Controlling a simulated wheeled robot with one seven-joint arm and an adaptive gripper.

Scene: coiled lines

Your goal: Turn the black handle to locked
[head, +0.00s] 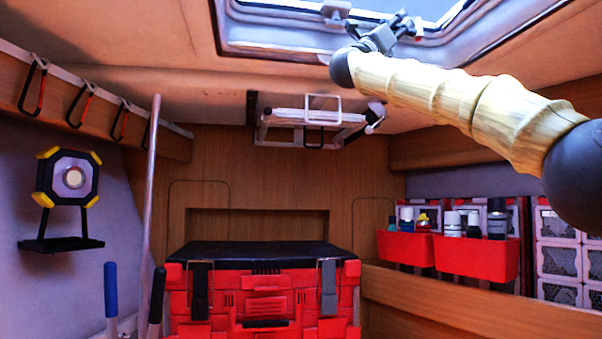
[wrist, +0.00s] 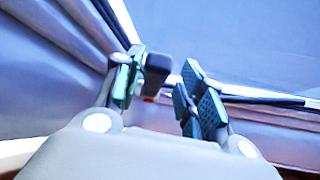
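The black handle (wrist: 157,67) shows in the wrist view as a short dark bar with a small red spot below it, at the edge of the roof hatch. My gripper (wrist: 163,92) is open, with its green-padded fingers on either side of the handle. The handle is nearer the left finger; I cannot tell whether they touch. In the head view my gripper (head: 407,24) is raised to the hatch frame (head: 270,48), and I cannot make out the handle there.
A folding rack (head: 318,118) hangs from the ceiling left of my arm. A red toolbox (head: 262,300) with a black lid stands below. Red bins (head: 475,257) with bottles are at the right. A work lamp (head: 70,178) and several carabiners (head: 33,88) are at the left.

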